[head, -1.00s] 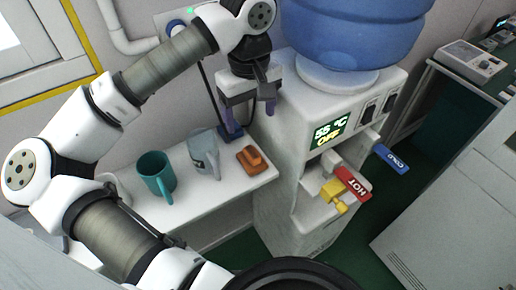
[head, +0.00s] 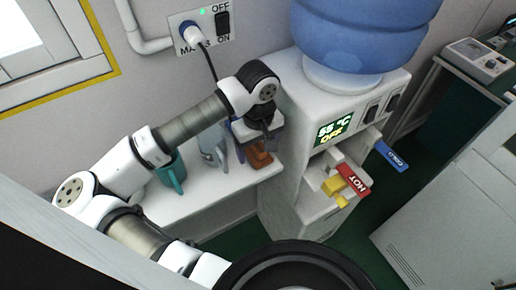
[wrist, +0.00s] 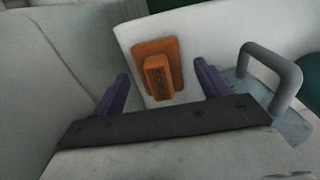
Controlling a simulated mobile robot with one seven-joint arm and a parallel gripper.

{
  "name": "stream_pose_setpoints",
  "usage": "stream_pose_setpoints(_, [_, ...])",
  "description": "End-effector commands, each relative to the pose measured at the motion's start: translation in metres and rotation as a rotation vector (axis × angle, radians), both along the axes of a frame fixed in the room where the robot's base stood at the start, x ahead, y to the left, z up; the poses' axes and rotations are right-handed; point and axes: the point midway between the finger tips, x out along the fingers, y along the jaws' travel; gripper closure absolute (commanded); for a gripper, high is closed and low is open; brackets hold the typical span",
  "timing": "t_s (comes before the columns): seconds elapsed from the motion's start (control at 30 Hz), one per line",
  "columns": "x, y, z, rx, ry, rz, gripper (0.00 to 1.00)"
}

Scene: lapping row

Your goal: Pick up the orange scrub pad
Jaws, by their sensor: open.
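The orange scrub pad (wrist: 159,68) lies on the white shelf, with a raised block-like handle on top. In the wrist view it sits between and beyond the two purple fingers of my open gripper (wrist: 162,93), with clear space on both sides. In the head view my gripper (head: 255,138) is over the pad (head: 258,157) and partly hides it. The fingers do not visibly touch the pad. I cannot tell the exact height of the gripper above it.
The water dispenser (head: 290,130) stands close on the right.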

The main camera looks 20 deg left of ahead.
Motion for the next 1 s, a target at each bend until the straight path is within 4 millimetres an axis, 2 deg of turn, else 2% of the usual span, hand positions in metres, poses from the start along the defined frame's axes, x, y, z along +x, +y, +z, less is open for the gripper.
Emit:
stream_pose_setpoints(0.23, [0.0001,-0.0001,-0.0030,0.001,-0.001,-0.001,0.25])
stream_pose_setpoints(0.27, [0.0001,-0.0001,-0.0029,0.001,-0.001,-0.001,0.27])
stream_pose_setpoints(0.6, [0.0001,-0.0001,-0.0026,0.001,-0.001,-0.001,0.72])
stream_pose_setpoints(0.87, [0.0002,0.0001,-0.0017,0.001,-0.001,0.000,0.73])
stream_pose_setpoints(1.0, [0.0007,0.0009,0.0051,0.004,-0.002,0.000,0.73])
